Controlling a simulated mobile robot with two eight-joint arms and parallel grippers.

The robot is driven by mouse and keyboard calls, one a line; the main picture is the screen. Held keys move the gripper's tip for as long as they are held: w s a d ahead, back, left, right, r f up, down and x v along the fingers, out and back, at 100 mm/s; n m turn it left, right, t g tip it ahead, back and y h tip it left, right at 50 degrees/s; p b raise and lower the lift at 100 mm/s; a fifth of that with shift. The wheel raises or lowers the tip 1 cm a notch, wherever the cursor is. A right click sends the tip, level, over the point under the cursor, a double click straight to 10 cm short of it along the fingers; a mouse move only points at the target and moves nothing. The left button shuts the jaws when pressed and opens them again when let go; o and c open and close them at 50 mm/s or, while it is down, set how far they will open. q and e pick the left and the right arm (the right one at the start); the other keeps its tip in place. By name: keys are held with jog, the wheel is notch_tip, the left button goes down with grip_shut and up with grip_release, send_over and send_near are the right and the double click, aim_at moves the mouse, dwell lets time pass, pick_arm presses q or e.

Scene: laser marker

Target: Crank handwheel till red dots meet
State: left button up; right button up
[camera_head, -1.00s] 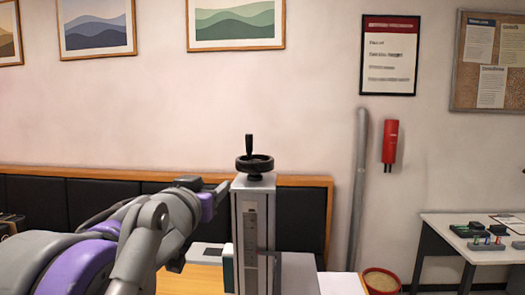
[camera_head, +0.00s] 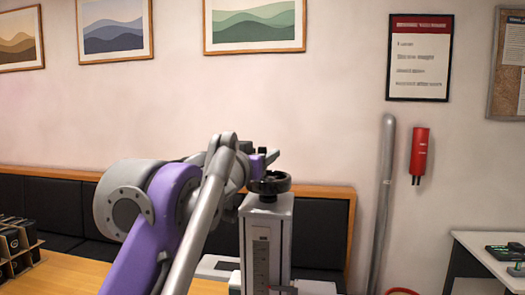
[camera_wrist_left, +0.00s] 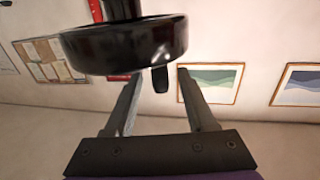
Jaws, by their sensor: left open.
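The black handwheel (camera_head: 270,184) lies flat on top of the grey column (camera_head: 265,212) of the laser marker. In the left wrist view the handwheel's rim (camera_wrist_left: 130,48) is large at the top, and its dark crank handle (camera_wrist_left: 161,80) shows between the spread fingers, apart from both. My left gripper (camera_head: 268,156) is at handle height just above the wheel. In the wrist view my left gripper (camera_wrist_left: 160,100) is open and empty. In the head view the gripper mostly hides the handle. No red dots can be made out. My right gripper is out of view.
A scale strip (camera_head: 261,265) runs down the column's front. A wooden table (camera_head: 75,272) is at left, with a dark rack (camera_head: 15,245) on it. A white table (camera_head: 490,255) is at right.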

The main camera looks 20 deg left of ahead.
pick_arm(q)
jog(key=shift+w, duration=0.6)
jog(key=shift+c, duration=0.2)
jog(key=shift+s, duration=0.1)
grip_shut()
jog(key=shift+m+h+b, duration=0.4)
jog(key=shift+m+h, duration=0.4)
jog(key=shift+h, duration=0.4)
